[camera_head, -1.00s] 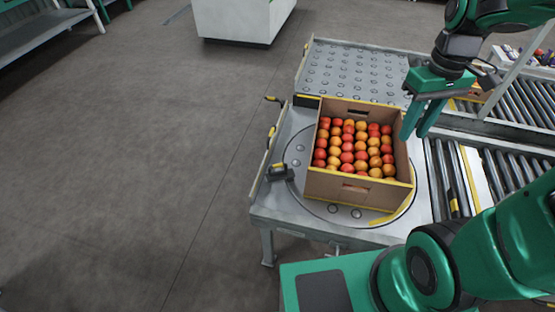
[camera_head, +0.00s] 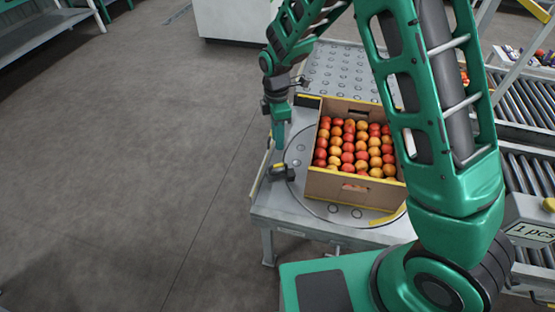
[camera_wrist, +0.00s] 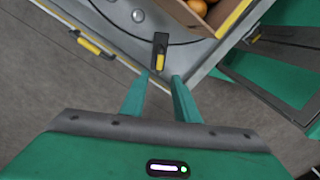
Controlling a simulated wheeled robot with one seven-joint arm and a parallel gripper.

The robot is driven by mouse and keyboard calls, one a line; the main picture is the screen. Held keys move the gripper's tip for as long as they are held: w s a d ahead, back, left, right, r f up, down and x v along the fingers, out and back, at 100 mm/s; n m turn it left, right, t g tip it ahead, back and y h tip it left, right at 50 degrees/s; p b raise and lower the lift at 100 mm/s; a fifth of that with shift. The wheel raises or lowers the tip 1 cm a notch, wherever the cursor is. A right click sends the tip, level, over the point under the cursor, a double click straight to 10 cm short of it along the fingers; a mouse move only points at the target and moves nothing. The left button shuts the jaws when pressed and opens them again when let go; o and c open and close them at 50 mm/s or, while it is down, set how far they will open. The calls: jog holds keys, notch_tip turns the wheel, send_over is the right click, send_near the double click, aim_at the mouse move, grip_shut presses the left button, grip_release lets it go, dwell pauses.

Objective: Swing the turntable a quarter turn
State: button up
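The turntable (camera_head: 318,207) is a round grey disc set in a metal table. My gripper (camera_head: 278,142) is over the table's left side, above the lever. In the wrist view my gripper (camera_wrist: 160,77) is open, with nothing between its fingers. My arm hides the box's right edge and the right part of the table.
A studded transfer table (camera_head: 345,70) adjoins at the back. Roller conveyors (camera_head: 530,110) lie to the right. A yellow handle (camera_wrist: 90,46) is on the table's side rail. A white cabinet (camera_head: 225,20) stands farther back. The floor (camera_head: 120,170) on the left is clear.

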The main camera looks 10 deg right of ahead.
jog(key=f, duration=1)
jog(key=shift+s+f, duration=0.35)
jog(key=shift+f, duration=0.05)
grip_shut()
